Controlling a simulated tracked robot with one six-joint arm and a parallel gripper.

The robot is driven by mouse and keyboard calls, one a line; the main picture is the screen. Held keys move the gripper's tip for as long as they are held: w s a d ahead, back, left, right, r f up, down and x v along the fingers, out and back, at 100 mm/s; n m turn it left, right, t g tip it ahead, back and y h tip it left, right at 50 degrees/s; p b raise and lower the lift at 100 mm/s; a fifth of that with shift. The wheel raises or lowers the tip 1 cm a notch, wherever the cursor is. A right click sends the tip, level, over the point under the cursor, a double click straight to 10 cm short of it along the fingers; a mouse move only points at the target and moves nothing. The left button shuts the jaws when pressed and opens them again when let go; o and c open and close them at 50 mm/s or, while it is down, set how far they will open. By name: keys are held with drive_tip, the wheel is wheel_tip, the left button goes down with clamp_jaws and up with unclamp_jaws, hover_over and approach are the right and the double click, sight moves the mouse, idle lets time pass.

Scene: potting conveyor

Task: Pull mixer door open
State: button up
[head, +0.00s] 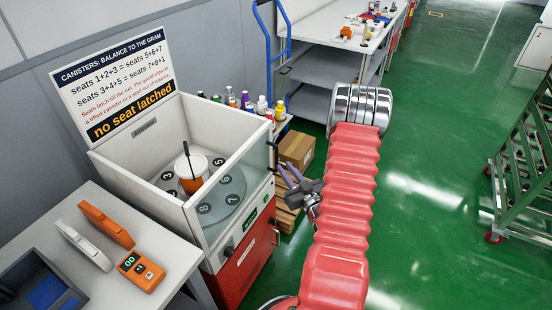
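I cannot tell which pane or panel is the door. A dark upright bar, possibly a handle, shows at the right pane's edge. The red cabinet front (243,270) has a dark handle on its right side. Inside the mixer, an orange-and-white canister (193,172) with a dark stick stands on a grey numbered disc (233,188). My gripper (284,169) is just right of the mixer, its two fingers apart, with nothing visible between them.
A sign (115,80) above the mixer reads "no seat latched". Cardboard boxes (297,150) and a blue-handled trolley (318,68) stand behind my gripper. A table with orange devices (141,271) is at left. Green floor is clear right of my arm, before a rack (520,170).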

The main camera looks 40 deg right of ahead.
sight(277, 159)
drive_tip(key=x, duration=0.7)
drive_tip(key=shift+w+d, duration=0.1)
drive_tip(key=shift+w, duration=0.25)
drive_tip(key=shift+c, duration=0.2)
clamp_jaws()
